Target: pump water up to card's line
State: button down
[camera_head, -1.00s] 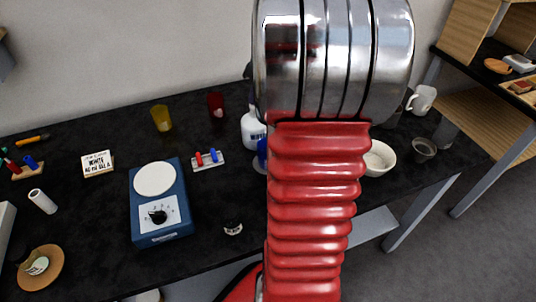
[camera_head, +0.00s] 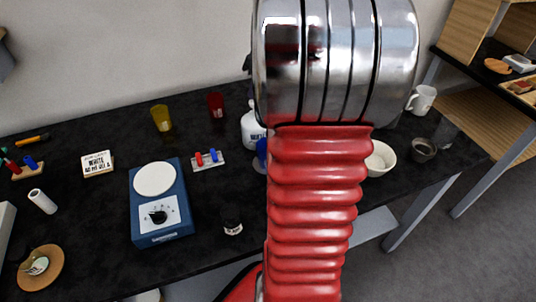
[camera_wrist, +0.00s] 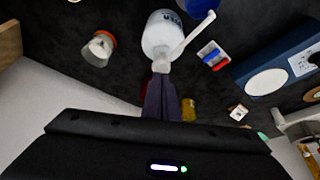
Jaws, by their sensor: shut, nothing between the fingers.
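A white pump bottle (camera_wrist: 160,34) with a blue-lettered label stands upright; its long white spout (camera_wrist: 192,36) slants away from the pump head (camera_wrist: 161,66). In the head view the bottle (camera_head: 251,127) is partly hidden behind my arm. My gripper (camera_wrist: 161,76) is shut and empty, its fingertips at the pump head; I cannot tell whether they touch it. A blue cup (camera_head: 262,152) is beside the bottle. No water level can be made out.
Yellow (camera_head: 161,118) and red (camera_head: 216,104) cups are behind. A white bowl (camera_head: 380,159) is right. A clear glass (camera_wrist: 99,48) stands near the bottle.

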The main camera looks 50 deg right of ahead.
jog(key=shift+f, duration=1.05)
dwell(0.4)
jog(key=shift+r, duration=1.05)
jog(key=shift+f, duration=1.1)
jog(key=shift+r, duration=1.1)
jog(key=shift+r, duration=0.1)
jog(key=shift+r, duration=2.95)
jog(key=shift+w, duration=0.1)
